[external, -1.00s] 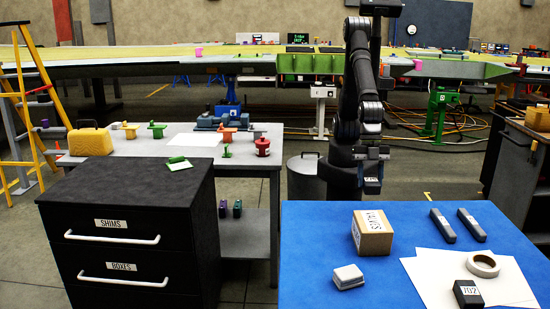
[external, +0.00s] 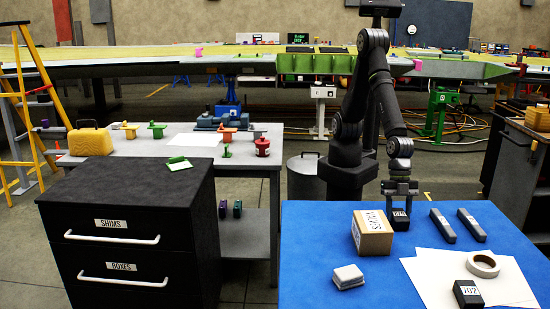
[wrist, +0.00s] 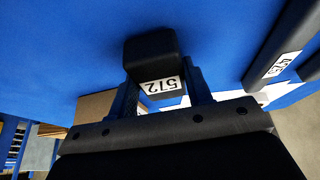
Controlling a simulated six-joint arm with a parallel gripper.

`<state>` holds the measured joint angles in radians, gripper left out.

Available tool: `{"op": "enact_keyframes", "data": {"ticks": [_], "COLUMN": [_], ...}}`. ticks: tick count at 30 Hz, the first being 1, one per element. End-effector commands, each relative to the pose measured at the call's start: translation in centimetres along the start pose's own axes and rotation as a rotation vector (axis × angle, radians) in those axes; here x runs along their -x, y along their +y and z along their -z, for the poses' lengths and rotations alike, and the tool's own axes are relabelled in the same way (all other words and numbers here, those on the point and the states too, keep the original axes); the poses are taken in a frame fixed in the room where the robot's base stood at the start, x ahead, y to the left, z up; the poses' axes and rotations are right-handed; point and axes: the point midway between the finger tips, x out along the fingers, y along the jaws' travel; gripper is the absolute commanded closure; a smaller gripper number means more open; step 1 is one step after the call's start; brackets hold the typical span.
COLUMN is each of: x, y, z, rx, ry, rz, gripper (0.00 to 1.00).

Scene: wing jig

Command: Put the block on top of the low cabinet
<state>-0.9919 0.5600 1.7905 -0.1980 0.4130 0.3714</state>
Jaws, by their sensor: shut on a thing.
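A small dark block (external: 400,220) with a white label sits between the fingers of my gripper (external: 400,190), just right of the cardboard box in the external view. In the wrist view the block (wrist: 151,63) shows its label "572", and my gripper (wrist: 165,98) is shut on it. I cannot tell whether the block touches the blue table or hangs just above it. The low cabinet (external: 128,250) is black, with two drawers marked "SHIMS" and "BOXES". It stands at the left, and its top (external: 115,185) is mostly bare.
A green item (external: 178,160) on white paper lies at the cabinet top's back right. The cardboard box (external: 374,236) stands close beside my gripper. Two dark bars (external: 442,226), a tape roll (external: 483,264) and another dark block (external: 467,293) are on the blue table (external: 315,240).

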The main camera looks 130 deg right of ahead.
Motion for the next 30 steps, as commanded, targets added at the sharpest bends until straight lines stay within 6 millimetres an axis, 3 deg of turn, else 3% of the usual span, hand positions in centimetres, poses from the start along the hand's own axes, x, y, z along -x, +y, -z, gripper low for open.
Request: {"op": "enact_keyframes", "data": {"ticks": [11, 12, 15, 24, 30], "x": [-0.4, -0.4, -0.4, -0.3, 1.5], "y": [0.0, 0.0, 0.0, 0.0, 0.0], "z": [-0.1, -0.1, -0.1, -0.1, 0.1], "rx": [-0.001, -0.001, -0.001, -0.001, 0.0], "ry": [0.003, 0.002, 0.002, 0.002, 0.005], "rz": [0.001, 0.0, 0.0, 0.0, 0.001], "gripper": [0.96, 0.49, 0.33, 0.33, 0.33]}}
